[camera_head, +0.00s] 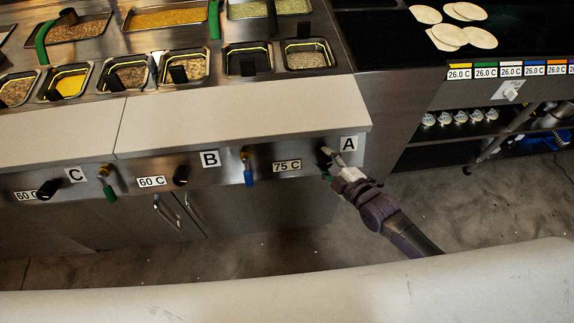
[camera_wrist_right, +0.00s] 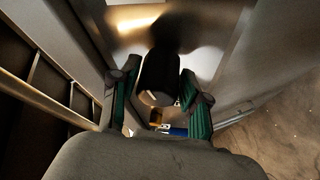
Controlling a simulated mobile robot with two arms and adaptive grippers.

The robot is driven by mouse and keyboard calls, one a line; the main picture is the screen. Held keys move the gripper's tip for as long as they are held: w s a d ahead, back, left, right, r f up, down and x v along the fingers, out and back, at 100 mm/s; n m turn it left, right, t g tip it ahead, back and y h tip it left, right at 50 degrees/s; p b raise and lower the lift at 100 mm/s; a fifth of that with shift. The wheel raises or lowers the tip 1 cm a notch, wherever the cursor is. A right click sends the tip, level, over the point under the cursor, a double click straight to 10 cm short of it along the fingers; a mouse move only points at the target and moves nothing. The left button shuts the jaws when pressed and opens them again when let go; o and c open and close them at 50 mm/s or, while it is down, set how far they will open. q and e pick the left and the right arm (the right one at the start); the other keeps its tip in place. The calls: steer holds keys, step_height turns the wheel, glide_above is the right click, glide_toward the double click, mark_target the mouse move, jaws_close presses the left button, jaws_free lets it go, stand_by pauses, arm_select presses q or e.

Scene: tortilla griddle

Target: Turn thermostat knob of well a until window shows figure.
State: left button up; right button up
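The front panel of well A carries a white A label (camera_head: 348,143) and a window (camera_head: 287,166) that reads 75 C. My right gripper (camera_head: 331,155) is at the panel just below the A label, where it covers most of the knob. In the right wrist view the black knob (camera_wrist_right: 158,78) stands between the two green-padded fingers of my right gripper (camera_wrist_right: 160,88). The fingers flank the knob closely; whether both press on it I cannot tell. My left gripper is not in view.
Windows for B (camera_head: 151,181) and C (camera_head: 27,196) read 60 C, with black knobs beside them. A blue-handled tap (camera_head: 248,170) sticks out left of the 75 C window. Food pans line the counter above. A griddle (camera_head: 390,50) with tortillas stands right.

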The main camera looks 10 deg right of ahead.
steer(key=shift+s+r+p, duration=0.55)
steer(key=shift+s+p, duration=0.25)
steer(key=shift+p, duration=0.15)
steer(key=s+p, duration=0.1)
steer(key=s+r+p, duration=0.1)
steer(key=s+p, duration=0.1)
steer(key=shift+s+d+r, duration=0.1)
steer(key=shift+s+r, duration=0.2)
steer(key=shift+s, duration=0.1)
steer(key=o, duration=0.3)
